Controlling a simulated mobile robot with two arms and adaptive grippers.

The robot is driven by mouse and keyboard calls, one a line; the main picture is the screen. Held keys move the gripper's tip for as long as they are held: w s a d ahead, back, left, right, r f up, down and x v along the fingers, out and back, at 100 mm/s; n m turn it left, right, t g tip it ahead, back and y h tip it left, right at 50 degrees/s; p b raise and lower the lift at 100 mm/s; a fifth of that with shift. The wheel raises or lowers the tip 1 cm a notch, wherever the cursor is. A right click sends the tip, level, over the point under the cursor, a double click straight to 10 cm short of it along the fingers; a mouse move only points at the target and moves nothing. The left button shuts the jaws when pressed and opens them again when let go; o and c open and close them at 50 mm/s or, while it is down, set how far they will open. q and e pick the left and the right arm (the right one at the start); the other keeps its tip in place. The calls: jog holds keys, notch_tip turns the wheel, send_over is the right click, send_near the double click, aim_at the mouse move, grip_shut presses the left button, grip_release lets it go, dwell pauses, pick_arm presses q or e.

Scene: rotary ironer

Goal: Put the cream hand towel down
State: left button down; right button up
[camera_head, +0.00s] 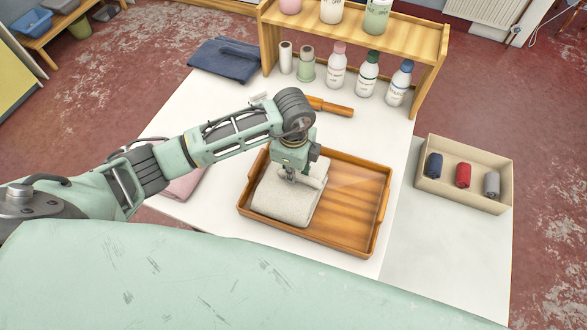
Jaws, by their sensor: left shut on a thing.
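The cream hand towel (283,205) is folded and lies in the left part of a wooden tray (349,247) on the white table. My left gripper (291,178) points down at the towel's top and is shut on it. The gripper's fingertips are small in this view and partly hidden by the towel's upper fold. The right part of the tray is empty. My right gripper is not in view.
A wooden shelf (430,50) with several bottles stands at the back. A box (462,199) with three rolled cloths is at the right. A dark blue folded cloth (225,60) lies back left, and a pink cloth (184,186) lies partly behind my left arm.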

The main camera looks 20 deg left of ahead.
pick_arm(q)
jog(key=shift+f, duration=0.1)
jog(key=c, duration=1.7)
grip_release()
jog(key=shift+r, duration=0.25)
jog(key=shift+r+b, duration=1.2)
jog(key=shift+r, duration=4.7)
